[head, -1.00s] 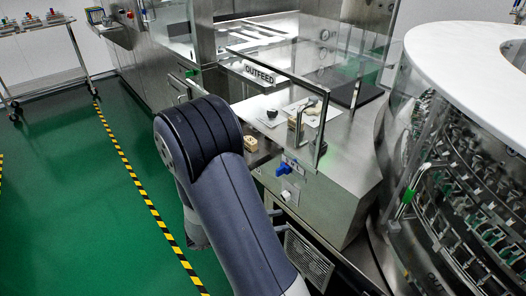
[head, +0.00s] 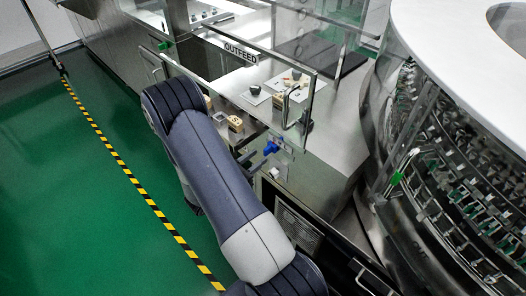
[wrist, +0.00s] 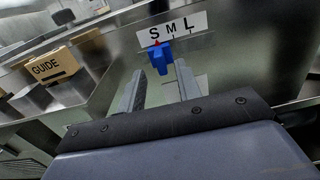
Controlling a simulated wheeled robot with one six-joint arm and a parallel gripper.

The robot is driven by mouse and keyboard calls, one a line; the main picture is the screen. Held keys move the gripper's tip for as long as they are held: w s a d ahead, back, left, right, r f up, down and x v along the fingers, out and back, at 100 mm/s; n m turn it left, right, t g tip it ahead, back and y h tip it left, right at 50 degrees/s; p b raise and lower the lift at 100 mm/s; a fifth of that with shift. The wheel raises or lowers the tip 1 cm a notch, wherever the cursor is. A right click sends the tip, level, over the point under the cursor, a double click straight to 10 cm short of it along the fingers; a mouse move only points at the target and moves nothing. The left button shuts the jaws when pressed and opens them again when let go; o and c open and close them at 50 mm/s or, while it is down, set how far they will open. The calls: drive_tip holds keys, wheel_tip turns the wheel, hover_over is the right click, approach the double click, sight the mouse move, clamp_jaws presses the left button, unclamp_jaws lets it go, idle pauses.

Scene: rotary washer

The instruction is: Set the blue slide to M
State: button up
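The blue slide (wrist: 159,58) is in the upper middle of the wrist view, under a white label plate (wrist: 172,28) marked S, M and L. A small red mark at the slide's top points near the S. In the head view the blue slide (head: 271,147) is on the front of the steel cabinet below the OUTFEED guard. My gripper (wrist: 160,78) is open, its two grey fingers either side of the slide in the picture and seemingly short of it. In the head view my arm hides most of the gripper.
A wooden block marked GUIDE (wrist: 56,66) lies left of the slide in the wrist view. The clear OUTFEED guard (head: 240,52) stands above the cabinet. The round washer (head: 425,165) is on the right. Green floor (head: 75,200) is open at the left.

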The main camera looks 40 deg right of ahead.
sight(264, 153)
drive_tip(key=shift+w+d, duration=0.15)
drive_tip(key=shift+d, duration=1.8)
clamp_jaws()
